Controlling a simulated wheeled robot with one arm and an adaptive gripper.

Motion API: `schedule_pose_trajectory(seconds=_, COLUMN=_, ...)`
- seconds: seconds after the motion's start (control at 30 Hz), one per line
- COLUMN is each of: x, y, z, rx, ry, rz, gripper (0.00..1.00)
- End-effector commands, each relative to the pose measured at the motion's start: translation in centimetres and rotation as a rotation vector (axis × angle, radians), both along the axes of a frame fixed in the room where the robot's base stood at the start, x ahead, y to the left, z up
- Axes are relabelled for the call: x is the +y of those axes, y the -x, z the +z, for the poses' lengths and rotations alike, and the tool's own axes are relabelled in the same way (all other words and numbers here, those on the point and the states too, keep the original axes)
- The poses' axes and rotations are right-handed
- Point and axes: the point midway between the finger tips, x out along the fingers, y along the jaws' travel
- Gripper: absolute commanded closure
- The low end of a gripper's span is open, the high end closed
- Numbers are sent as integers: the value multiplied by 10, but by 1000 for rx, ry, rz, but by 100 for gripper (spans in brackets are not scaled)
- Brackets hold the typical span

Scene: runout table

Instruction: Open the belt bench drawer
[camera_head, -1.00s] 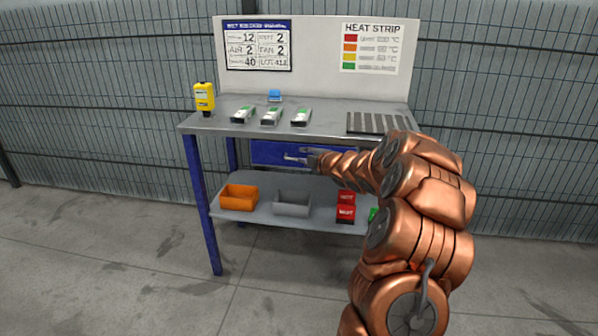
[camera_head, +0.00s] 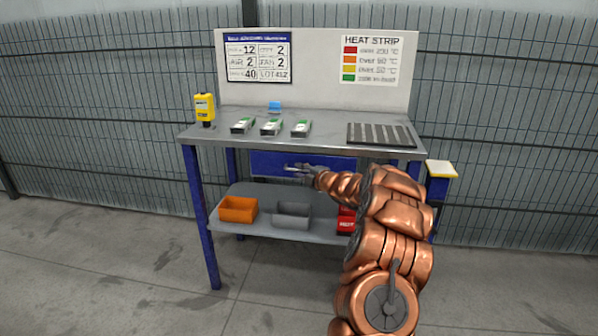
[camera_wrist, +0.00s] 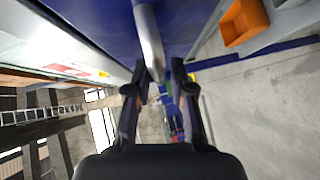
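The belt bench (camera_head: 310,141) has a blue drawer (camera_head: 264,162) under its top; its front looks flush, so it appears shut. My gripper (camera_head: 290,168) is in front of the drawer in the head view and covers part of it. In the wrist view, the blue drawer front (camera_wrist: 95,18) fills the top. A grey bar handle (camera_wrist: 150,40) runs down between the two dark fingertips of my gripper (camera_wrist: 160,72). The fingers are apart, with a visible gap on each side of the bar. I cannot tell whether either finger touches it.
The lower shelf holds an orange bin (camera_head: 238,210), a grey bin (camera_head: 291,214) and a red box (camera_head: 346,225). On top are a yellow device (camera_head: 204,108), several small green-and-white items and a dark slatted rack (camera_head: 380,135). A yellow-topped blue post (camera_head: 440,170) stands at the right.

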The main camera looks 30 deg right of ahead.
Motion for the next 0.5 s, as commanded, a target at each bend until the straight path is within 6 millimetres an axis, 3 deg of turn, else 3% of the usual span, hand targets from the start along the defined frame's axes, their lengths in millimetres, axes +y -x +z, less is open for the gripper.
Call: schedule_pose_trajectory(seconds=0.5, x=1, y=-11, z=-1, rx=-1, ry=1, rz=-1, gripper=79)
